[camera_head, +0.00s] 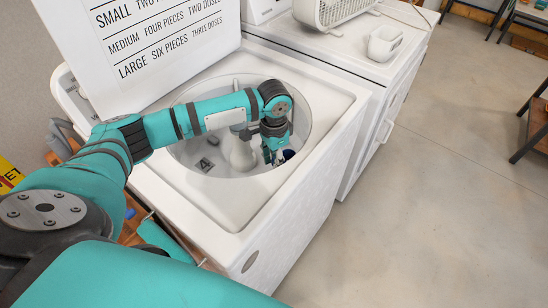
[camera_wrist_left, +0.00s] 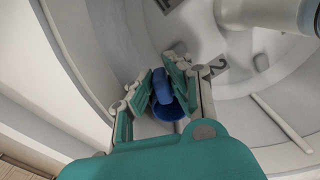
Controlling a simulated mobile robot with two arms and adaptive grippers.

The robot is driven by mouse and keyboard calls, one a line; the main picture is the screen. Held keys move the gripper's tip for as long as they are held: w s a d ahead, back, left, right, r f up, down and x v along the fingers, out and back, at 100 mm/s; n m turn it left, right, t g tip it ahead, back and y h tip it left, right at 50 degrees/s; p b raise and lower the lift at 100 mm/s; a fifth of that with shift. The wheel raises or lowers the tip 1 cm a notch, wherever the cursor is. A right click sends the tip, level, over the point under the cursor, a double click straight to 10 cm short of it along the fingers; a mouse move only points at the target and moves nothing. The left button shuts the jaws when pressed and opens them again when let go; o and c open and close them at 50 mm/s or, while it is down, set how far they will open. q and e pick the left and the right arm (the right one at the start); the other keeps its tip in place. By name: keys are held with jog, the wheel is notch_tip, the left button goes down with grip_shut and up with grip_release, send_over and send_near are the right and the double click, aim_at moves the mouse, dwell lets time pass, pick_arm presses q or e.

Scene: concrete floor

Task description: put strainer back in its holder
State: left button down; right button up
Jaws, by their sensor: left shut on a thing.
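My left gripper (camera_head: 276,155) reaches down inside the washer's round tub, near the tub's right side. In the left wrist view, my left gripper (camera_wrist_left: 160,95) is shut on a small blue, cup-like piece, which appears to be the strainer (camera_wrist_left: 168,108). The strainer shows between the fingers, with a round rim facing the camera. In the head view, the strainer (camera_head: 288,155) is only a small dark blue patch beside the fingers. I cannot make out a holder for certain. My right gripper is not in view.
The white washer (camera_head: 210,215) has its lid (camera_head: 140,50) raised at the back left. A white central post (camera_head: 242,153) stands in the tub, left of the gripper. A second white appliance (camera_head: 345,55) stands behind. The concrete floor (camera_head: 420,210) at right is clear.

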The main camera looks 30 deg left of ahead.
pick_arm(q)
jog(key=c, duration=1.4)
grip_release()
jog(key=shift+o, duration=0.6)
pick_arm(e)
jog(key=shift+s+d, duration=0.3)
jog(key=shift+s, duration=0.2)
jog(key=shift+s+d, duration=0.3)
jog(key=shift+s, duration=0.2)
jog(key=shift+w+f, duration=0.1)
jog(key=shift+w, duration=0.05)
pick_arm(q)
jog(key=shift+r, duration=0.25)
notch_tip(320, 180, up, 12)
jog(key=b, duration=0.1)
jog(key=shift+f, duration=0.2)
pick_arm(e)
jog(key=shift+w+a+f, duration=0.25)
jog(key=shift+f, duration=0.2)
